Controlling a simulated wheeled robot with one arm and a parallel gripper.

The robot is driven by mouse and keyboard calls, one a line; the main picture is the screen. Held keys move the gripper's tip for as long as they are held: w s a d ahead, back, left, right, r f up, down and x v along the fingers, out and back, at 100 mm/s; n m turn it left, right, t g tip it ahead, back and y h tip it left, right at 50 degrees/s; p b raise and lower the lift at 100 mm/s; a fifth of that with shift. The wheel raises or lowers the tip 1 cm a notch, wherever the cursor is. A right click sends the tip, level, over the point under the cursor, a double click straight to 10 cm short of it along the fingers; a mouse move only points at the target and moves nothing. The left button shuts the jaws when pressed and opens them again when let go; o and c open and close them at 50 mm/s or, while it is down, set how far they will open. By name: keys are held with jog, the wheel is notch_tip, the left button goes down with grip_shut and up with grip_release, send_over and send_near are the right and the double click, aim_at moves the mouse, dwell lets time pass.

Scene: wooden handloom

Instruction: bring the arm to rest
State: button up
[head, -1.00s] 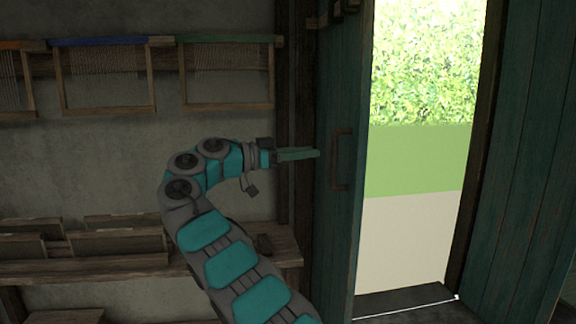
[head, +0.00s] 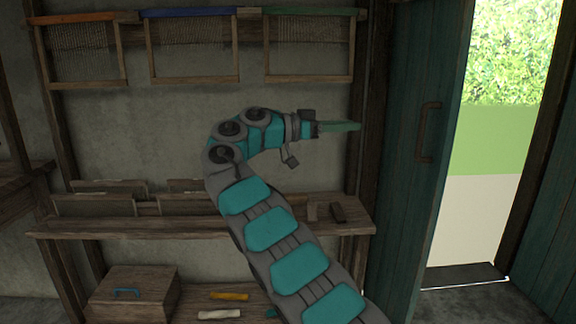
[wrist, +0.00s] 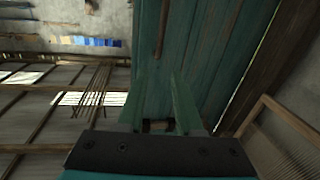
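My arm is bent, with its teal and grey links rising from the bottom of the head view. My gripper (head: 357,126) points right, level, in front of the wall post left of the teal door. Its green fingers are apart and empty in the wrist view (wrist: 156,90), with the teal door planks (wrist: 200,50) beyond them. The door handle (head: 428,132) is to the right of the fingertips in the head view, with a clear gap in the picture.
The teal door (head: 400,150) stands beside a bright open doorway (head: 490,140). Framed racks (head: 310,78) hang on the wall. Below are a wooden shelf (head: 190,228), a wooden box (head: 135,292), and yellow (head: 229,296) and white (head: 220,314) items.

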jog(key=s+d+f+n+g+y, duration=0.1)
jog(key=s+d+f+n, duration=0.15)
jog(key=d, duration=0.35)
jog(key=s+d+f+n+g+y, duration=0.1)
jog(key=s+d+n+y, duration=0.1)
jog(key=s+d+n, duration=0.3)
jog(key=s+d+f+n+g+y, duration=0.2)
jog(key=s+d+f+n+y, duration=0.3)
jog(key=s+f, duration=0.7)
jog(key=s+a+f+y, duration=0.3)
jog(key=s+a+f, duration=0.2)
jog(key=s, duration=0.5)
jog(key=s+a+f+n+g+y, duration=0.1)
jog(key=s+a+f+y, duration=0.2)
jog(key=s+f, duration=0.5)
jog(key=s+a+f+n+y, duration=0.1)
jog(key=s+a+f+y, duration=0.2)
jog(key=s, duration=1)
jog(key=a+f, duration=0.3)
jog(key=shift+s+a+f+g+y, duration=0.2)
jog(key=shift+a+g+y, duration=0.1)
jog(key=shift+a+g, duration=0.1)
jog(key=shift+d, duration=0.15)
